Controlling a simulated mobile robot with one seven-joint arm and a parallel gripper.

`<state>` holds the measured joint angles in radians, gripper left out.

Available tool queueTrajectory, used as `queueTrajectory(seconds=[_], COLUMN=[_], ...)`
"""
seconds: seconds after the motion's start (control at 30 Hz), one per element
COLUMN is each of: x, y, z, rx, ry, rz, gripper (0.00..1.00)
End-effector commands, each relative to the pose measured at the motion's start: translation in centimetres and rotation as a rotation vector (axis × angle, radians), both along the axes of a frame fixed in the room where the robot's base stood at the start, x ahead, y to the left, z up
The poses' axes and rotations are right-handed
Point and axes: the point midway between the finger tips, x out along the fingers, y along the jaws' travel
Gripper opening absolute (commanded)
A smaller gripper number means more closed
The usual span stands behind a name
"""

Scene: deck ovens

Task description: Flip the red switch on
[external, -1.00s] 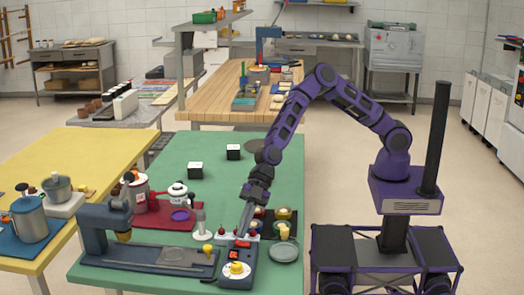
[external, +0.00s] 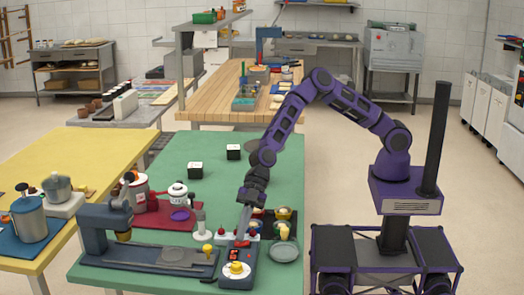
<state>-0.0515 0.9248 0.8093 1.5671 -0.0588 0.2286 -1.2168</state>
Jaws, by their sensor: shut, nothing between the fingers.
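The red switch (external: 242,244) is a small red part on the dark control box (external: 236,283), above a yellow and white dial (external: 237,269). The box stands at the front of the green table, at the right end of a dark blue machine. My gripper (external: 242,236) points down with its fingertips at the red switch. The fingers are shut with nothing between them. The fingertips partly cover the switch, so I cannot tell whether they touch it or which way it is set.
The blue machine (external: 105,232) stands left of the box. A grey round plate (external: 284,251) and small colored items lie close on the right. A white kettle-like pot (external: 178,193) is behind on a red mat. The far part of the green table (external: 200,150) is mostly clear.

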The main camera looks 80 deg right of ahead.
Motion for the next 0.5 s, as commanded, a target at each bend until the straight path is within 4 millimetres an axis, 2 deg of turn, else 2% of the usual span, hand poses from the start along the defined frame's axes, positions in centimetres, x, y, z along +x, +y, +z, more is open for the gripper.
queueTrajectory(seconds=[0.3, 0.5], x=[-1.5, -1.6], y=[0.0, 0.0], z=[-0.2, -0.1], rx=[-0.002, -0.002], ry=[0.002, 0.004], rz=[0.003, 0.003], gripper=[0.00, 0.00])
